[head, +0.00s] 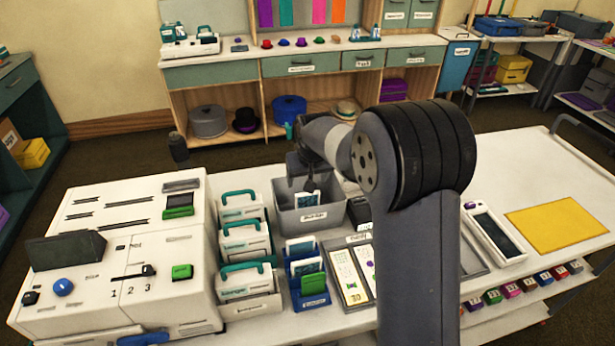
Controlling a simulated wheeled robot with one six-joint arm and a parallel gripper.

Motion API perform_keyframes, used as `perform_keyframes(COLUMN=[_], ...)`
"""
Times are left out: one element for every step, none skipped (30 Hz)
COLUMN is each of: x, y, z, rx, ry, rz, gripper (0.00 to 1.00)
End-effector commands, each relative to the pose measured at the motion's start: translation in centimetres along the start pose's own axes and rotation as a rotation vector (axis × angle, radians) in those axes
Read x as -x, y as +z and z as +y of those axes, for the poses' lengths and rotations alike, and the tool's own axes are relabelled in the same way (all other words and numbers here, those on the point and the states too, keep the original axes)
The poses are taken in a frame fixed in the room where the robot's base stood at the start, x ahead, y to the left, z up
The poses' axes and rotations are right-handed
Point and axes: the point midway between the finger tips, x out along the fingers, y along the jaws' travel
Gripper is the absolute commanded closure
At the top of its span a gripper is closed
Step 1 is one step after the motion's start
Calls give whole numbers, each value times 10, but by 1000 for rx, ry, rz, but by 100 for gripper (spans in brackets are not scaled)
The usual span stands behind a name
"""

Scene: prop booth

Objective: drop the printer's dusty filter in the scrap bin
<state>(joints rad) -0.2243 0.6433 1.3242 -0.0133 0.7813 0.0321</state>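The white printer (120,255) stands at the left of the table, with slots, a dark screen, a blue knob and green parts. A grey open bin (325,218) with a label I cannot read surely stands right of it; it may be the scrap bin. My gripper (304,184) points down over this bin. A small white and teal piece (307,200) shows just below the fingers. I cannot tell whether it is held or lies in the bin. I cannot make out a dusty filter for certain. My arm hides part of the table.
White cartridges with teal handles (246,242) stand in a row beside the printer. A blue holder with cards (311,297) is in front of the bin. A yellow mat (558,225) lies at right, with bare table behind it. A shelf unit (330,62) stands at the back.

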Motion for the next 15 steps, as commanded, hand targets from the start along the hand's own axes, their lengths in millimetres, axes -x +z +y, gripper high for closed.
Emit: perform_keyframes(x=[0, 0, 0, 0, 0, 0, 0, 0, 0, 0, 0, 0, 1, 2, 5], y=[0, 0, 0, 0, 0, 0, 0, 0, 0, 0, 0, 0, 0, 0, 0], z=[0, 0, 0, 0, 0, 0, 0, 0, 0, 0, 0, 0, 0, 0, 0], rx=[0, 0, 0, 0, 0, 0, 0, 0, 0, 0, 0, 0, 0, 0, 0], ry=[0, 0, 0, 0, 0, 0, 0, 0, 0, 0, 0, 0, 0, 0, 0], rz=[0, 0, 0, 0, 0, 0, 0, 0, 0, 0, 0, 0, 0, 0, 1], gripper=[24, 21, 18, 16, 13, 11, 11, 11, 11, 11, 11, 11, 11, 11, 11])
